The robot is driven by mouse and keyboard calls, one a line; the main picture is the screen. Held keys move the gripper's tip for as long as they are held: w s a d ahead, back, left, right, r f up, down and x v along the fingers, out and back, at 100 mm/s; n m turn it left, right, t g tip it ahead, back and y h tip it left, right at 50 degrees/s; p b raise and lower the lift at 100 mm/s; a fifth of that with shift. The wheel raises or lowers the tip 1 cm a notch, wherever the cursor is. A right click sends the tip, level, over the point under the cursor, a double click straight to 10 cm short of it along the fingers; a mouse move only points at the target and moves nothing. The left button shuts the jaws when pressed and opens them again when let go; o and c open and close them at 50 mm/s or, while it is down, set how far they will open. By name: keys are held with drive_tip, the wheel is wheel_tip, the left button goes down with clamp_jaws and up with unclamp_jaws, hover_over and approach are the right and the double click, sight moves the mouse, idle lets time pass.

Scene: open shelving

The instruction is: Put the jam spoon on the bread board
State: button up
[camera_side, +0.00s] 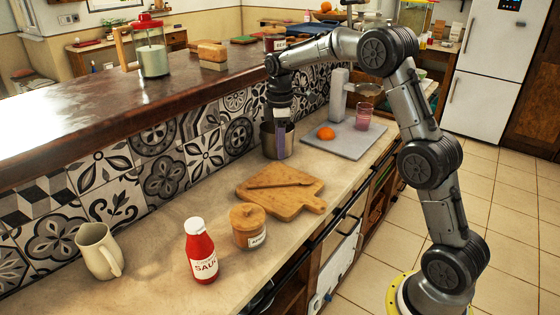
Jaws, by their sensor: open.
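The bread board (291,205) is a light wooden board with a short handle, flat on the counter. A slim brown wooden spoon (278,184), which looks like the jam spoon, lies across the back part of the board. My gripper (281,150) points down behind the board, at the metal pot (268,143). It is open and apart from the spoon. Its fingertips are small here, and I cannot tell whether they are inside the pot or in front of it.
A lidded wooden jar (247,226), a red sauce bottle (201,254) and a cream jug (99,251) stand in front of the board. Behind it, a grey slab (345,142) holds an orange (326,133) and a pink glass (363,116). The tiled wall and raised ledge (110,105) bound the left side.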

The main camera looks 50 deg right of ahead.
drive_tip(key=s+a+r+m+t, duration=0.35)
drive_tip(key=s+a+r, duration=0.45)
drive_tip(key=s+r, duration=0.45)
drive_tip(key=s+a+f+m+t, duration=0.1)
drive_tip(key=s+a+f+m, duration=0.1)
drive_tip(key=s, duration=0.7)
drive_tip(key=s+a+f+m+t, duration=0.1)
drive_tip(key=s+a+f+m, duration=0.2)
drive_tip(key=s, duration=0.6)
drive_tip(key=shift+s+f, duration=0.25)
drive_tip(key=shift+s, duration=0.1)
drive_tip(key=shift+m, duration=0.25)
